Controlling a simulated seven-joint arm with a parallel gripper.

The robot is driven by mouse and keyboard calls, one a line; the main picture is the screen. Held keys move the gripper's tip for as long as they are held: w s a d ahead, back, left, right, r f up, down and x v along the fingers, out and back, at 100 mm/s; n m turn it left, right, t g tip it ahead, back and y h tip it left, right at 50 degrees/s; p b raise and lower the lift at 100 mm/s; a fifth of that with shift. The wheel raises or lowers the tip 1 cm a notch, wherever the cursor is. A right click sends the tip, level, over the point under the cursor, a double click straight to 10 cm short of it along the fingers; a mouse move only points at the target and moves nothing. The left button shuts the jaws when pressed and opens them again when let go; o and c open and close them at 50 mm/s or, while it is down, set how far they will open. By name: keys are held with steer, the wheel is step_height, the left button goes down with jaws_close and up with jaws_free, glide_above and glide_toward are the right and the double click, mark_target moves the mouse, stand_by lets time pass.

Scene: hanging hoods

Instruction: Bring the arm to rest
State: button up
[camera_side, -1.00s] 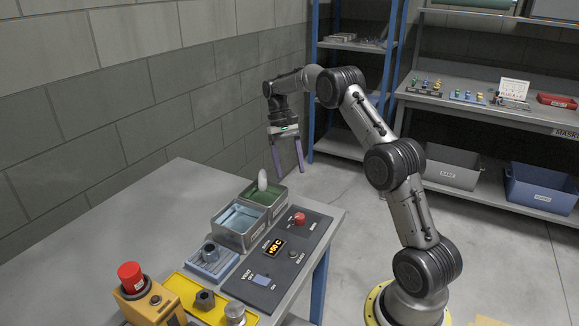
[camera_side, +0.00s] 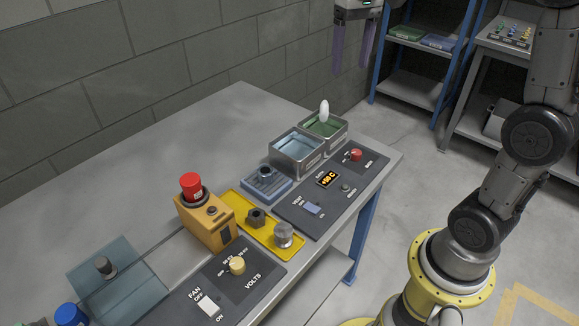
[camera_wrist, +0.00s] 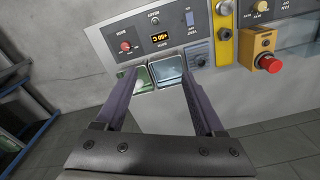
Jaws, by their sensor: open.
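My gripper (camera_side: 352,48) hangs at the top of the side view with its two purple fingers apart and nothing between them. It is raised above and beyond the far end of the grey table (camera_side: 150,140). In the wrist view my gripper (camera_wrist: 168,98) also shows open, its fingers framing two trays from a distance. My arm's upper part is cut off by the top edge of the side view.
A green-lined tray (camera_side: 340,130) holds a white egg-shaped object (camera_side: 324,111). A blue-lined tray (camera_side: 296,165) stands beside it. A control panel (camera_side: 300,205) reads +50 C. A red emergency button (camera_side: 191,186) tops a yellow box. Blue-post shelving (camera_side: 392,70) stands behind.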

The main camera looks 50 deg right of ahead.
steer(key=s+a+f+n+t, duration=0.15)
steer(key=s+a, duration=0.25)
steer(key=s, duration=0.4)
steer(key=s+a+f+n+t, duration=0.1)
steer(key=s+a+n+t, duration=0.2)
steer(key=s, duration=0.5)
steer(key=shift+t, duration=0.35)
steer(key=f, duration=0.1)
steer(key=s+a+f, duration=0.1)
steer(key=f, duration=0.3)
steer(key=shift+s+a+f, duration=0.2)
steer(key=shift+s+f, duration=0.05)
steer(key=shift+s, duration=0.05)
